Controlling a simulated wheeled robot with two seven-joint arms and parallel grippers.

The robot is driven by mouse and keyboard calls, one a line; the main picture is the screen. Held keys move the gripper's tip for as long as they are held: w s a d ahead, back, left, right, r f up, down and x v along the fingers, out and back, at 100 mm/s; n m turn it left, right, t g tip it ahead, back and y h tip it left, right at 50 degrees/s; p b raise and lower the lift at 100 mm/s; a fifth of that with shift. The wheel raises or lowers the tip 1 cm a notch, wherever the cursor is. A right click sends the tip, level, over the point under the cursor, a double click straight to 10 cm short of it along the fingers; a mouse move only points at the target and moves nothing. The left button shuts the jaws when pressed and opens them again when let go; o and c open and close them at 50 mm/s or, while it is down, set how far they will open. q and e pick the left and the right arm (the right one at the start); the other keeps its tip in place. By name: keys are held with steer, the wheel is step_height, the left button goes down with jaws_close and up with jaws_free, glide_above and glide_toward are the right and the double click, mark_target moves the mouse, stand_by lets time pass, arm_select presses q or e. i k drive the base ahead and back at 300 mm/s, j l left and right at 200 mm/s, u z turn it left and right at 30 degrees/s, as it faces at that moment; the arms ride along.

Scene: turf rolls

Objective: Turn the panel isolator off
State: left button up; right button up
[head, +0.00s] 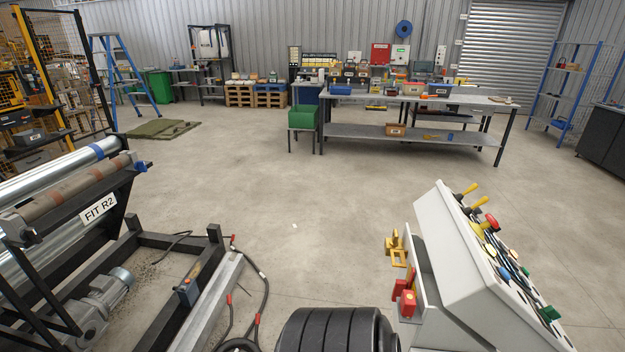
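A sloped grey control panel (447,244) stands at the lower right, its top face carrying coloured buttons, yellow-tipped levers and a red mushroom knob (491,222) on a yellow base. On the panel's left side is a red switch (407,303) with some yellow on it, which looks like the isolator. I cannot tell its handle position from this view. A yellow bracket-like piece (397,248) sits above it on the same side. Neither of my grippers is in view.
A roller frame (98,208) labelled "FIT R2" stands at the left, with a motor and a pendant (188,290) on its lower beam. Black hoses (266,288) lie beside the beam. The middle floor is clear up to the workbench (400,137) at the back.

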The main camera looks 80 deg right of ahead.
mark_target(400, 284)
steer(key=z, duration=0.9)
steer(key=j+z, duration=0.1)
steer(key=z, duration=0.35)
steer(key=i+j+z, duration=0.1)
steer(key=z, duration=1.3)
steer(key=j+z, duration=0.1)
steer(key=z, duration=0.35)
